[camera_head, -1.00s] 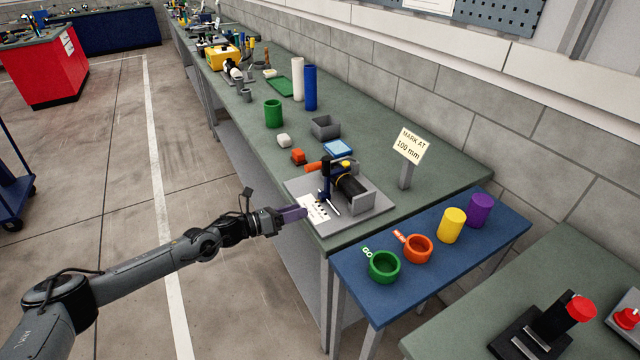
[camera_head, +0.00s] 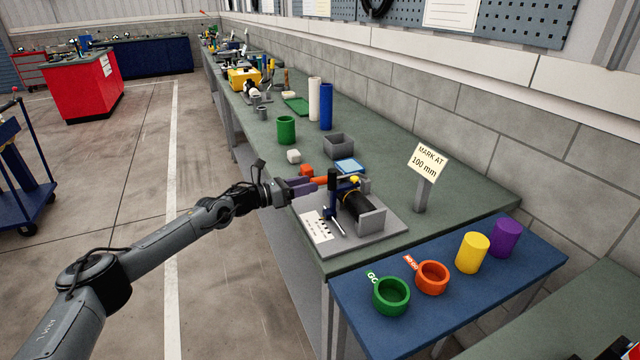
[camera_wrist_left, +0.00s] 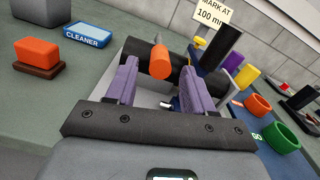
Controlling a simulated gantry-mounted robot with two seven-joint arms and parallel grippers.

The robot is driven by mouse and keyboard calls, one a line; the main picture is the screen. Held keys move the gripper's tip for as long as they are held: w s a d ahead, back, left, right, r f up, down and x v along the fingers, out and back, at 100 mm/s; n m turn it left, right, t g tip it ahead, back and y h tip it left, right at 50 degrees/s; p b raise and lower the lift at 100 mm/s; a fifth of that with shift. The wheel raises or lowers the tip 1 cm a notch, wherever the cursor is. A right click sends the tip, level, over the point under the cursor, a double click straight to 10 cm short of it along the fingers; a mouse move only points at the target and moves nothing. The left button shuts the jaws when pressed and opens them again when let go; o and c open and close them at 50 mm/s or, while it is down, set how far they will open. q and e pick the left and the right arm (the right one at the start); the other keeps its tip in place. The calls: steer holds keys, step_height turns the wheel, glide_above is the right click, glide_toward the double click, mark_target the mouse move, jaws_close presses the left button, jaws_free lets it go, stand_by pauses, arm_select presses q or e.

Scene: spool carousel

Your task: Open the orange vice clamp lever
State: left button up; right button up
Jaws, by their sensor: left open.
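The vice (camera_head: 345,215) sits on a grey plate on the green bench and holds a black cylinder (camera_head: 357,207). Its orange lever (camera_head: 321,181) points toward my left gripper (camera_head: 304,186). In the left wrist view the rounded orange lever end (camera_wrist_left: 160,62) lies between the two purple fingers of my left gripper (camera_wrist_left: 159,70). The fingers are apart, with a gap on each side of the lever. My right gripper is not in view.
Green (camera_head: 391,296) and orange (camera_head: 432,277) rings lie on the blue table.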

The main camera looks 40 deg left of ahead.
mark_target(320, 181)
arm_select(q)
steer(key=shift+b+x, duration=0.4)
steer(key=shift+x, duration=2.15)
jaws_close()
